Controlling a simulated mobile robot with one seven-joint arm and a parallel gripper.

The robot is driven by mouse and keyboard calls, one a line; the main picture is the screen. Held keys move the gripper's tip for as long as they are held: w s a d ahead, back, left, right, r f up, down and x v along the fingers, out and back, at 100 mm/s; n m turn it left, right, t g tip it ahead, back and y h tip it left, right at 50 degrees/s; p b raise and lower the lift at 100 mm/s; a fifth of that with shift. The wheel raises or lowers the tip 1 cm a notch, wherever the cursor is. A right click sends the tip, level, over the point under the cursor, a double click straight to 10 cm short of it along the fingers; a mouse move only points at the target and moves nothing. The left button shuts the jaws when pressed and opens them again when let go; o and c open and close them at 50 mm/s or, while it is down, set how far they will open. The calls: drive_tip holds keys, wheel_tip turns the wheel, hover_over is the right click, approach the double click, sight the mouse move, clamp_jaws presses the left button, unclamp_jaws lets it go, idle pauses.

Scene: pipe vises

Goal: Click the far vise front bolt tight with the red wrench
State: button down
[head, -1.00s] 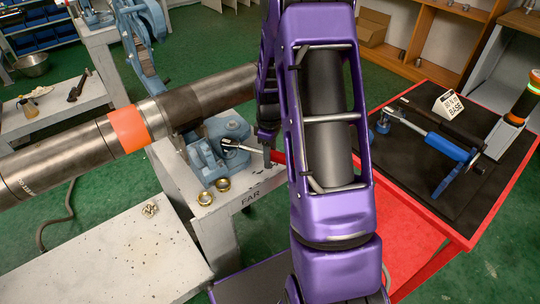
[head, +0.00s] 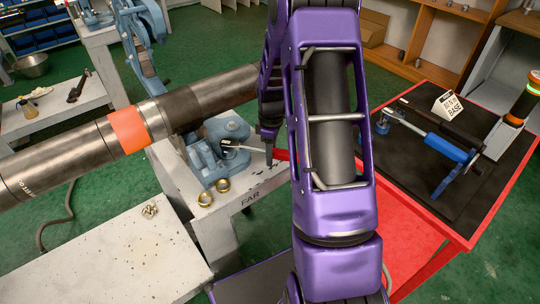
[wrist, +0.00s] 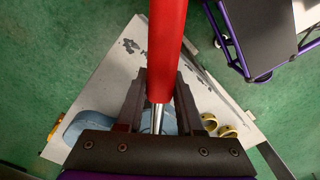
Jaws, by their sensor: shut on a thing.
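The far vise (head: 201,157) is blue and stands on a pale table marked FAR (head: 250,198), with the long pipe (head: 60,155) running through it. The red wrench's metal head (head: 229,145) is at the front of the vise. The head seems to cover the front bolt, and I cannot tell how fully it is seated. Its red handle (wrist: 167,45) runs up through the wrist view, with the bright shank (wrist: 157,118) below. My gripper (wrist: 160,95) is shut on the red wrench; in the head view its fingers (head: 269,150) are partly hidden by my arm.
Two brass rings (head: 213,192) lie on the table's front corner, below the vise. A red cart (head: 440,215) at right carries a blue-handled wrench (head: 440,142) and a BASE sign (head: 448,104). A pale bench (head: 100,250) is at front left. Green floor shows between.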

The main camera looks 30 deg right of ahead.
drive_tip(key=shift+r+p, duration=1.65)
drive_tip(key=shift+r, duration=0.7)
